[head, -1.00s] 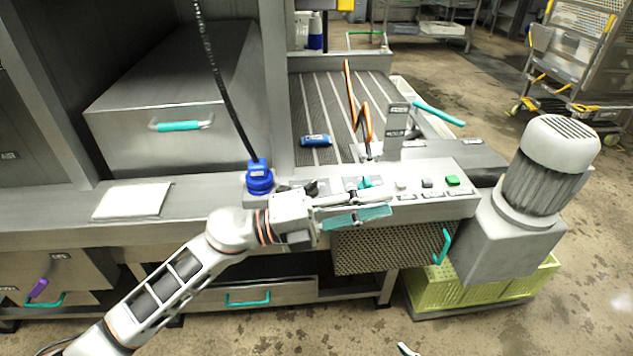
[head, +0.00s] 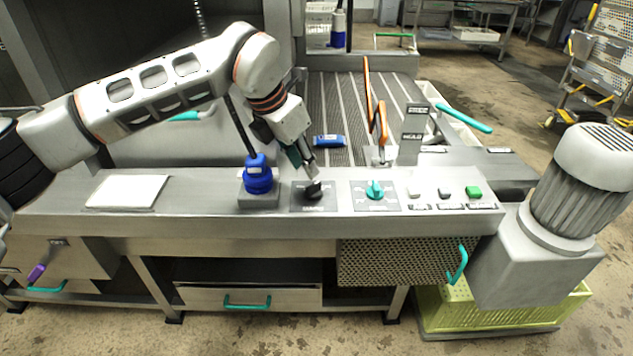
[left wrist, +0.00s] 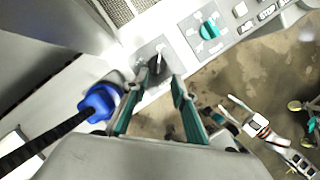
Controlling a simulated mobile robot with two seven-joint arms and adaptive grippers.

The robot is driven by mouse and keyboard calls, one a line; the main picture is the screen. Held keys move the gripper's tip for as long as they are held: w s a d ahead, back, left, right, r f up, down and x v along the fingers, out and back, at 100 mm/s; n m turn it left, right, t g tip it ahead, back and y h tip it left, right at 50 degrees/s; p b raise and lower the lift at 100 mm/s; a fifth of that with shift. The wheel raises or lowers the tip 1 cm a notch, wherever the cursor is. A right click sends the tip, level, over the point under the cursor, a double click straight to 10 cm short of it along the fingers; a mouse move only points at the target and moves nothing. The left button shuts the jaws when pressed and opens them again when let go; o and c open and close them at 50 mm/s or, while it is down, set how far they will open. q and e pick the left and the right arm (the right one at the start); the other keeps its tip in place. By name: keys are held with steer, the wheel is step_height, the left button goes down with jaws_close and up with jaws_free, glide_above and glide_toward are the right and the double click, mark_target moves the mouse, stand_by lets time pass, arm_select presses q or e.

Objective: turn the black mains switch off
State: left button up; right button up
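The black mains switch (head: 313,190) is a rotary knob on a dark square plate on the front panel. It also shows in the left wrist view (left wrist: 155,68), with a pale line across it. My left gripper (head: 305,168) points down just above and behind the switch, its fingertips partly overlapping it in the head view. In the left wrist view the left gripper (left wrist: 158,82) has its two teal-padded fingers apart, with the switch between and beyond the tips. Contact cannot be told. My right gripper (left wrist: 232,112) shows small in the left wrist view, away from the panel.
A blue plug (head: 258,177) with a black cable stands left of the switch. A teal knob (head: 375,189) and several push buttons, one green (head: 474,192), are to its right. Behind are a slatted conveyor bed, a blue item (head: 329,141) and orange-handled levers (head: 382,125).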

mark_target(313, 185)
arm_select(q)
steer(key=x, duration=0.3)
steer(key=b+x, duration=0.1)
steer(key=x, duration=0.2)
steer(key=shift+w+a+f, duration=0.1)
steer(key=shift+w+f, duration=0.05)
steer(key=shift+f, duration=0.3)
steer(key=shift+w+f+b, duration=0.2)
steer(key=shift+f+b, duration=0.15)
steer(key=shift+f, duration=0.05)
jaws_close()
